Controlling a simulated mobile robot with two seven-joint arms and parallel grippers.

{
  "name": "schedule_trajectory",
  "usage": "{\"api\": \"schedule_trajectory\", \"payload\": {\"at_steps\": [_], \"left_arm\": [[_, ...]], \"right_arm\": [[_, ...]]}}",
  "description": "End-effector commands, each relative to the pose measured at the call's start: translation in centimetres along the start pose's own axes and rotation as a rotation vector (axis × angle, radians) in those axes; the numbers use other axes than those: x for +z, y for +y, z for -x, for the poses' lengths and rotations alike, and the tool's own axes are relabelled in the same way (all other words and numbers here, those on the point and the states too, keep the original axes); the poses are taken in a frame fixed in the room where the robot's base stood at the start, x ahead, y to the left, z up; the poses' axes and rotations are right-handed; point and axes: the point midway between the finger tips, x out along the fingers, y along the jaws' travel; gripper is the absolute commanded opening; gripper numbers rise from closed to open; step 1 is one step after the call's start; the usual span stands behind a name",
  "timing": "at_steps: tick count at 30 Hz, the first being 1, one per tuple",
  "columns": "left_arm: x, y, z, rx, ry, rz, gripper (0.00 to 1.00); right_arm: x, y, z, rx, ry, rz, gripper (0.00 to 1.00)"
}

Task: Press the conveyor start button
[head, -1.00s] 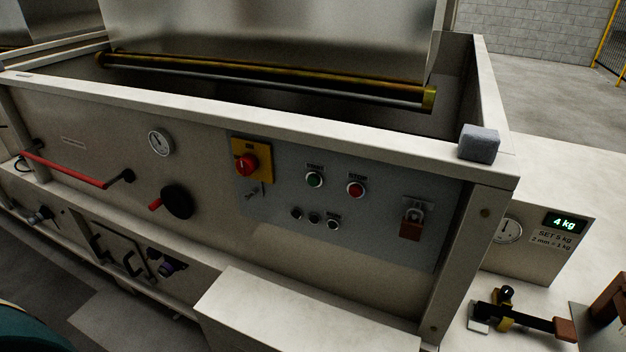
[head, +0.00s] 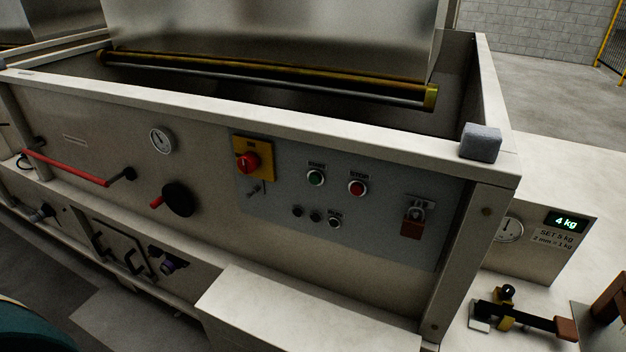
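The green start button (head: 316,177) sits on the grey control panel (head: 380,225) on the front of the hopper housing, under a small START label. The red stop button (head: 357,188) is just to its right. A red rotary switch on a yellow plate (head: 265,172) is to its left. Several small indicators or buttons (head: 334,222) sit in a row below. Neither gripper shows in the head view.
A grey block (head: 481,142) rests on the housing's right corner. A padlock with a red-brown tag (head: 412,224) hangs at the panel's right. A pale ledge (head: 300,315) juts out below the panel. A scale display (head: 566,223) reads 4 kg.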

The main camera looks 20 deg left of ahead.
Motion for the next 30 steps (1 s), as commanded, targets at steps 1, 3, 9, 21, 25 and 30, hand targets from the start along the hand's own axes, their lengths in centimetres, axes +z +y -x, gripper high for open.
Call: {"api": "schedule_trajectory", "payload": {"at_steps": [1,3,9,21,25,30], "left_arm": [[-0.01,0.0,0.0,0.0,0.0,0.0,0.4],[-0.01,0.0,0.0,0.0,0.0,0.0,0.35],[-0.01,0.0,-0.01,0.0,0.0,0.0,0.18],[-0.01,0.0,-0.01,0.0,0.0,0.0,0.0],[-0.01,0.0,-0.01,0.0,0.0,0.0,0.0],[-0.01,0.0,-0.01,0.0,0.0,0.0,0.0]], "right_arm": [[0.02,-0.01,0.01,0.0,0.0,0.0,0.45],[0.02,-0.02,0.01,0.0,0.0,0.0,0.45],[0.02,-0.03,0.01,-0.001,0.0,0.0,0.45],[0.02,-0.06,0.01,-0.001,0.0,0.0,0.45],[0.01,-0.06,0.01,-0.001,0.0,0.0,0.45],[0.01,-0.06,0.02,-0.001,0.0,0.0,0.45]]}}
